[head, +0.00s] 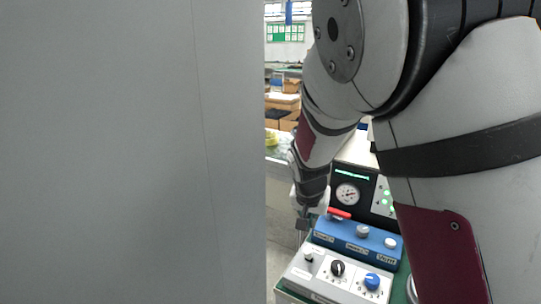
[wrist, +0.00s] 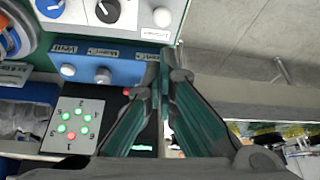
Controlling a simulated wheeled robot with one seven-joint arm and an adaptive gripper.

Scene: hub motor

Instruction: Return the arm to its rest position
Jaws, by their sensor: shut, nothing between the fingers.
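My gripper (head: 303,218) points down beside the left end of a blue control box in the head view. In the wrist view its two fingers (wrist: 161,72) meet at the tips, with nothing held between them. The tips overlap the blue box's end in that view; I cannot tell whether they touch it. My arm (head: 440,130) fills the right half of the head view, bent at the elbow and reaching forward and down.
A grey box (head: 325,284) with knobs is nearer. Behind are a round gauge (head: 347,194) and a plate with green lights (wrist: 72,125). A grey wall (head: 130,150) covers the left half.

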